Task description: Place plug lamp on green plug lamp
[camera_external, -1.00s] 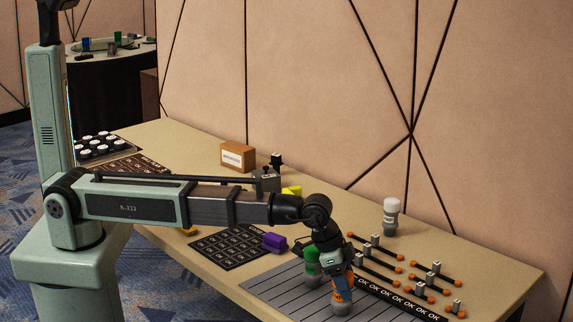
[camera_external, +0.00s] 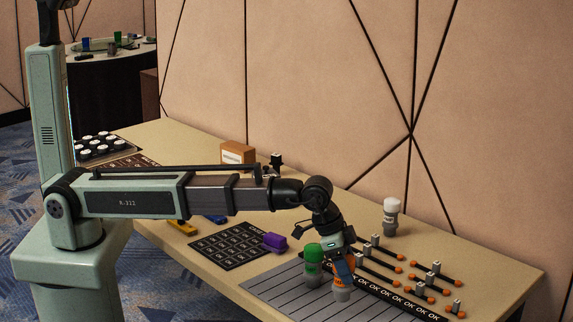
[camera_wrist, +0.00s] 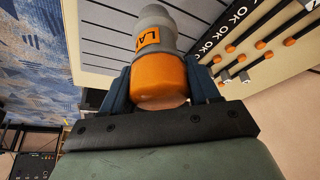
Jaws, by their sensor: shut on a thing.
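My gripper (camera_external: 341,268) is shut on a plug lamp with an orange top (camera_external: 348,284) and grey base, held upright or nearly so. In the wrist view the orange lamp (camera_wrist: 158,82) sits between the two blue fingers, its grey part pointing away with an orange label. The green plug lamp (camera_external: 313,253) stands on the grey lined mat (camera_external: 275,286), just left of the held lamp in the external view. Whether the two touch cannot be told. A white-topped plug lamp (camera_external: 391,207) stands farther back at the right.
Rods with orange ends (camera_external: 377,268) and a black OK strip (camera_external: 400,303) lie right of the mat. A purple block (camera_external: 275,242) lies by a dark printed sheet (camera_external: 240,243). A brown box (camera_external: 237,153) stands near the wall.

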